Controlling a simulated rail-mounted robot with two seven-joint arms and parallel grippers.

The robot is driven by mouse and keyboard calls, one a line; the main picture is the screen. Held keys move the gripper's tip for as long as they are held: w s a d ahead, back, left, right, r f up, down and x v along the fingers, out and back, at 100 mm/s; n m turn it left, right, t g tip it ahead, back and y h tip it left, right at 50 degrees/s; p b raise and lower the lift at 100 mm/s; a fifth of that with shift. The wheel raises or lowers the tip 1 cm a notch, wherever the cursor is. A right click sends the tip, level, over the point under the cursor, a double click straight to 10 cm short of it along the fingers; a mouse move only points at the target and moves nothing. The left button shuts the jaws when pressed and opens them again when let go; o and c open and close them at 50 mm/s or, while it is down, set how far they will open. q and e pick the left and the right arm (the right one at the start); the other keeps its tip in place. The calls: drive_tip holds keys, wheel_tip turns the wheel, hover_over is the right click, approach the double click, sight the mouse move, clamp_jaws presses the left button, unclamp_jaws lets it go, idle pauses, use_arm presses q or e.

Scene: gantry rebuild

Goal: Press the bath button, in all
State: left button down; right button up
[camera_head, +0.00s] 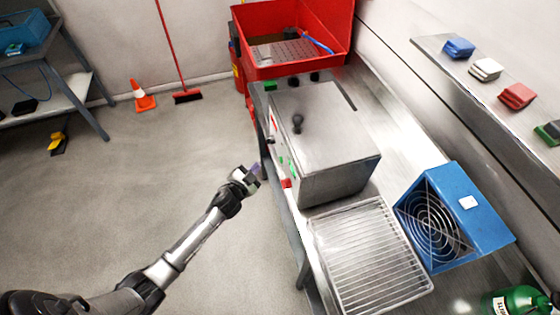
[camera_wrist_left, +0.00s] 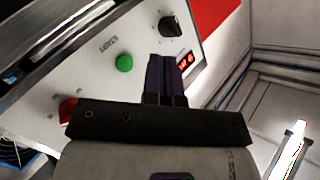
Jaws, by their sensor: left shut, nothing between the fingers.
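The bath is a steel box with a lid (camera_head: 325,130) on the bench, and a black knob shows on its lid. Its front panel faces left. In the left wrist view the panel shows a green button (camera_wrist_left: 124,63) with a label above it, a black dial (camera_wrist_left: 170,25), a small lit red display (camera_wrist_left: 186,62) and a red control (camera_wrist_left: 68,109). My left gripper (camera_head: 255,172) is in front of the panel, shut and empty. Its dark fingers (camera_wrist_left: 168,78) are right of the green button in the wrist view, partly hiding the panel. My right gripper is out of view.
A red tub (camera_head: 293,62) stands behind the bath. A wire rack (camera_head: 368,258) and a blue fan unit (camera_head: 455,215) are in front and to the right. A shelf (camera_head: 497,75) holds coloured folded cloths. Open floor lies left of the bench.

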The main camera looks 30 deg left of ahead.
sight(281, 160)
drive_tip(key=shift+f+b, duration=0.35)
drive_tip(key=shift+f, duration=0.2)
use_arm(q)
drive_tip(key=shift+w+d, duration=0.8)
drive_tip(key=shift+w, duration=0.15)
drive_tip(key=shift+w+d, duration=0.75)
drive_tip(key=shift+w, duration=0.2)
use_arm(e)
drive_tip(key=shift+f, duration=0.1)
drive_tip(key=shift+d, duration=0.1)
use_arm(q)
drive_tip(key=shift+w+d, duration=0.15)
drive_tip(key=shift+w+d, duration=0.15)
drive_tip(key=shift+w, duration=0.05)
idle(0.4)
